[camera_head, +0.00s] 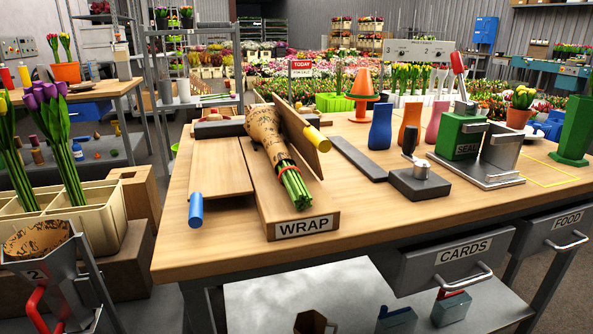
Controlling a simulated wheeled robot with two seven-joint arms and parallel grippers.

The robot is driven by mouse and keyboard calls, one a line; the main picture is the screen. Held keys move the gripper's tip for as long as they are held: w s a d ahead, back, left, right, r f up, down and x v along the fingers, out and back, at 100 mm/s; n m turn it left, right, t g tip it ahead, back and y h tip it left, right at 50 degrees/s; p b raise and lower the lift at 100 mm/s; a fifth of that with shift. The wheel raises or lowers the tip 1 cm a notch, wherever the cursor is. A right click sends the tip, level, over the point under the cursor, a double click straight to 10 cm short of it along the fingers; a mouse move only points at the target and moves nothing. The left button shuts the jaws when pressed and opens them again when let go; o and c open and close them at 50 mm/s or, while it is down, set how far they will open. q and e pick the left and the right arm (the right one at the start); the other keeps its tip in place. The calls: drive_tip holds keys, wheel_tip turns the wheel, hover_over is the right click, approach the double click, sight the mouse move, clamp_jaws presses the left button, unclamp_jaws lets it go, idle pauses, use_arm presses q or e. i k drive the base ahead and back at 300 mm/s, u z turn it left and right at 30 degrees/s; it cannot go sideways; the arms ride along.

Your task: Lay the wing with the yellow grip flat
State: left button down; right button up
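The WRAP station (303,227) is on the wooden table. Its wing with the yellow grip (303,124) stands raised and tilted on the right side of the station. The other wing (219,166), with a blue grip (196,210), lies flat on the left. A tulip bunch in patterned brown paper (265,135) lies on the middle board, with green stems (293,186) pointing toward me and a red band around them. Neither of my grippers is in view.
A grey block with a lever (419,183) and a dark flat strip (357,158) lie right of the station. The green SEAL press (462,137) stands farther right. Colored vases (381,127) stand behind. The table's front right is clear. Tulips in a cream crate (103,222) stand left.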

sight(298, 134)
drive_tip(key=k, duration=0.5)
drive_tip(key=u, duration=1.55)
drive_tip(key=i, duration=0.95)
drive_tip(key=z, duration=2.25)
